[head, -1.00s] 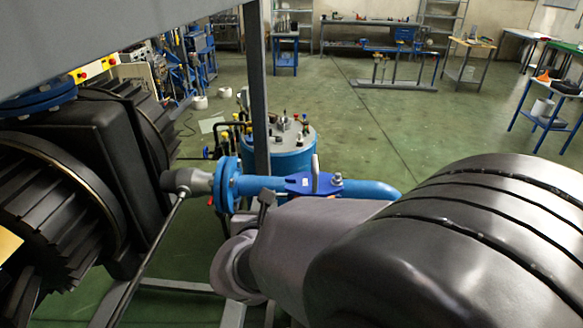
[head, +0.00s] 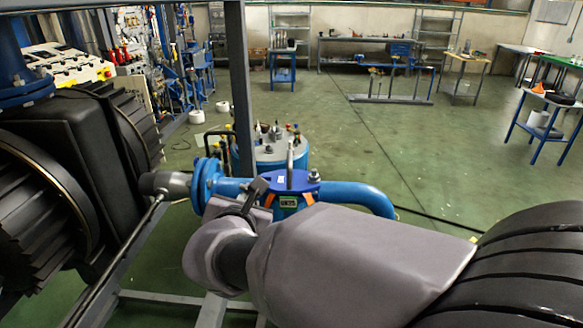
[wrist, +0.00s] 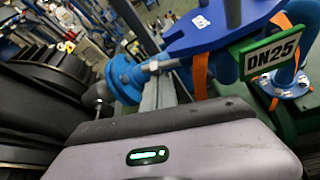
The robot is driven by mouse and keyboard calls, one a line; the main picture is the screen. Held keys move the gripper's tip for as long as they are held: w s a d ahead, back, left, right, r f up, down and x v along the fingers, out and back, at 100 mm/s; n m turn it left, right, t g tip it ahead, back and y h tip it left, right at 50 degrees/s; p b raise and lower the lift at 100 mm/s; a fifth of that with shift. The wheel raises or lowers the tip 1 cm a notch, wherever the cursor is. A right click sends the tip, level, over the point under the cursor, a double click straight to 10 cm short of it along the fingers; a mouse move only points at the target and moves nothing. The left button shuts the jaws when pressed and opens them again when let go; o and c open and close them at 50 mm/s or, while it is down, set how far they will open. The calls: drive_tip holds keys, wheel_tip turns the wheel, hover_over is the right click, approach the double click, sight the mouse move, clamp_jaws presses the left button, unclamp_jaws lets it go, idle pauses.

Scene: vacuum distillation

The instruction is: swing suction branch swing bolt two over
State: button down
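The blue suction branch pipe (head: 350,192) runs right from its bolted blue flange (head: 205,184). A blue plate (head: 300,187) sits on it with a grey upright piece (head: 290,158) and a silver nut and bolt end (head: 313,176) to its right. The plate is also in the wrist view (wrist: 205,38), with a silver bolt (wrist: 163,65) at its left. I cannot tell which bolt is number two. My grey wrist housing (wrist: 170,150) fills the lower wrist view.
A green-framed DN25 tag (wrist: 273,57) and an orange strap (wrist: 201,76) hang by the branch. Dark finned machinery (head: 75,185) stands close on the left. A grey post (head: 240,90) rises behind the flange. Open green floor (head: 440,160) lies to the right.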

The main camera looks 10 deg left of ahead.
drive_tip(key=shift+d+r+m+y+b, duration=0.15)
drive_tip(key=shift+r+m+y+b, duration=0.45)
drive_tip(key=shift+b, duration=1.1)
drive_tip(key=shift+d+r+m+y+b, duration=0.1)
drive_tip(key=shift+r+m+y+b, duration=0.5)
drive_tip(key=shift+b, duration=1.1)
drive_tip(key=shift+r, duration=0.25)
